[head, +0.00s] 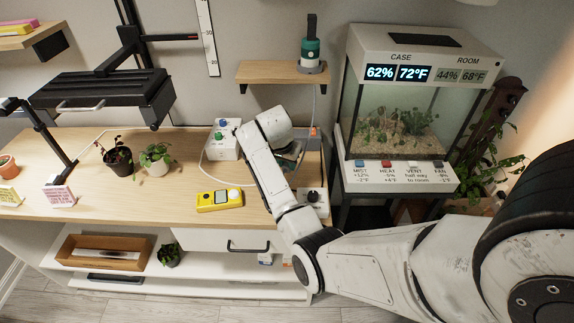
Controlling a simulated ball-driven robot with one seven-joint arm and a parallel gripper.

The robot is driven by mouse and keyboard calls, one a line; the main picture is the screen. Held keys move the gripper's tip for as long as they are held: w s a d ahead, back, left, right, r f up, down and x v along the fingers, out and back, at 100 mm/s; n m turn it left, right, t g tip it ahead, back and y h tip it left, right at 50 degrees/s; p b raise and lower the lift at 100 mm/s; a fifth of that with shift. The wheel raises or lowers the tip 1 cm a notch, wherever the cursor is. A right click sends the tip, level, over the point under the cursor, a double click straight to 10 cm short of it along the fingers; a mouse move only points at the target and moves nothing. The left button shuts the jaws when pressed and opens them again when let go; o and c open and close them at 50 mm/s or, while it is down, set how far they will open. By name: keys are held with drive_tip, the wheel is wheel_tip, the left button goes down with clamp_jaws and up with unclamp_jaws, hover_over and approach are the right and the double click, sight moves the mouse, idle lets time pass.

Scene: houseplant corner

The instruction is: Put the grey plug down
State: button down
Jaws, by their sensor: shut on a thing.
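My arm reaches over the right part of the wooden bench (120,205). My gripper (291,157) points down behind my white wrist links, low over the bench and mostly covered by them. It is shut. The grey plug in its jaws is hidden by my arm, so its tilt and whether it touches the bench cannot be told. A white box (222,150) with a green and a blue knob stands left of my gripper, and a thin white cord loops from it along the bench. A white unit (313,205) with a black knob sits in front of my gripper.
A yellow meter (219,200) lies left of my forearm. Two potted plants (117,160) (155,156) stand further left under a black lamp (105,92). A glass case (402,115) is at the right.

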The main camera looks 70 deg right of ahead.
drive_tip(key=shift+f, duration=0.75)
drive_tip(key=shift+f, duration=0.4)
drive_tip(key=c, duration=0.9)
unclamp_jaws()
drive_tip(key=shift+o, duration=0.2)
